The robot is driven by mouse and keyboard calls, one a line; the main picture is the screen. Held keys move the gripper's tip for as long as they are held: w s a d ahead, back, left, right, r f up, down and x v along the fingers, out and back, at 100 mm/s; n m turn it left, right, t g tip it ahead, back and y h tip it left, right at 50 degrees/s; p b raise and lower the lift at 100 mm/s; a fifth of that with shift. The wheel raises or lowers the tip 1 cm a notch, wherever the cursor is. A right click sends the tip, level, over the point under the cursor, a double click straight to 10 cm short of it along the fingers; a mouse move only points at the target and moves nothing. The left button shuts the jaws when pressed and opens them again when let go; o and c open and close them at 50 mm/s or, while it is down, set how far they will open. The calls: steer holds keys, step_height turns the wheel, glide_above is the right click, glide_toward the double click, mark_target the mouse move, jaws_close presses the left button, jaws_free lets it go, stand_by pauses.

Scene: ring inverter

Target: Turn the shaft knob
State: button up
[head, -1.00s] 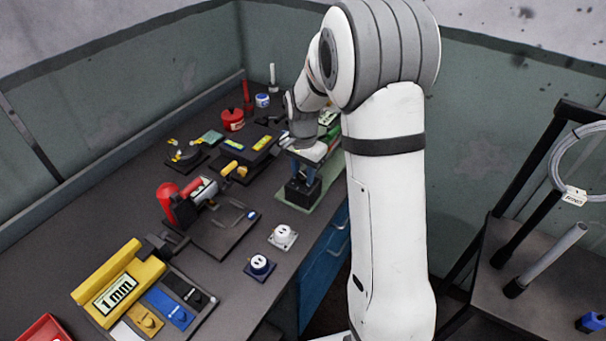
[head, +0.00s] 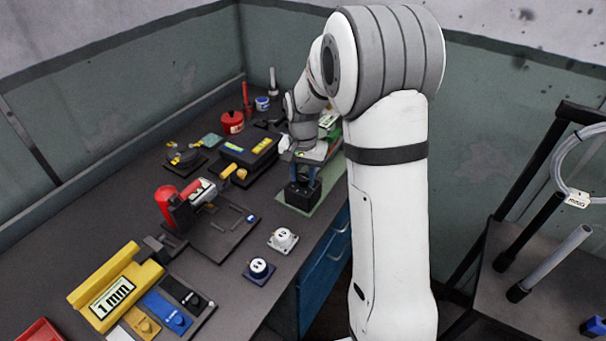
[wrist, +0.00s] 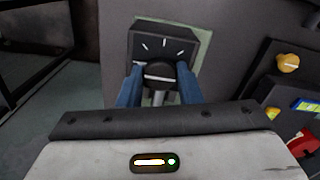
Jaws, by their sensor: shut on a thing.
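The shaft knob (wrist: 159,76) is a dark round knob on the front of a black box (wrist: 140,45) with white tick marks. In the wrist view my gripper (wrist: 160,68) has its two blue fingers on either side of the knob, shut on it. In the head view the black box (head: 299,196) stands on a green mat (head: 330,200) near the table's right edge. My gripper (head: 304,173) comes down on it from above. The knob is hidden there by the gripper.
A dark box with yellow labels (head: 248,151) and a yellow-orange knob (head: 241,173) stand left of the gripper. White (head: 283,240) and dark blue (head: 259,270) socket blocks sit nearer the front. A black fixture with a red cylinder (head: 166,203) is further left.

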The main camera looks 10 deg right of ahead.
mark_target(303, 177)
steer(key=shift+w, duration=0.1)
steer(key=o, duration=1)
steer(key=shift+c, duration=0.2)
step_height(303, 177, up, 8)
steer(key=shift+f+b, duration=0.1)
steer(key=shift+b, duration=0.25)
steer(key=s+r+n+t, duration=0.1)
steer(key=s+r+n, duration=0.1)
steer(key=s, duration=1)
steer(key=s+r+n+t, duration=0.2)
steer(key=s+n, duration=0.2)
steer(key=s, duration=0.9)
steer(key=shift+d, duration=0.1)
